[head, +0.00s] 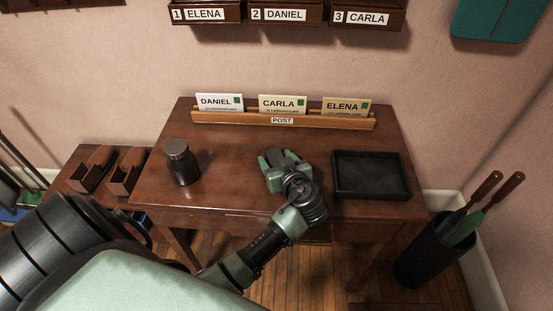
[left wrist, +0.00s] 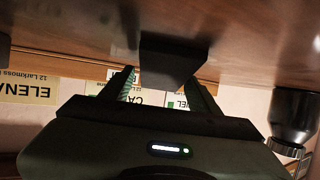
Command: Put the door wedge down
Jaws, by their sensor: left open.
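The door wedge (left wrist: 172,62) is a dark grey block in the left wrist view, where the picture is upside down. It appears to rest on the brown wooden table (head: 232,160), between the fingers of my left gripper (head: 283,156). The gripper is low over the middle of the table, and its fingers are open, one on each side of the wedge. In the head view the gripper largely covers the wedge. My right gripper is not in view.
A black tray (head: 371,193) lies right of the gripper, and a dark jar (head: 182,163) stands left. A wooden letter rack (head: 240,120) with three name cards is at the back. A black bin (head: 426,256) with handled tools stands on the floor at right.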

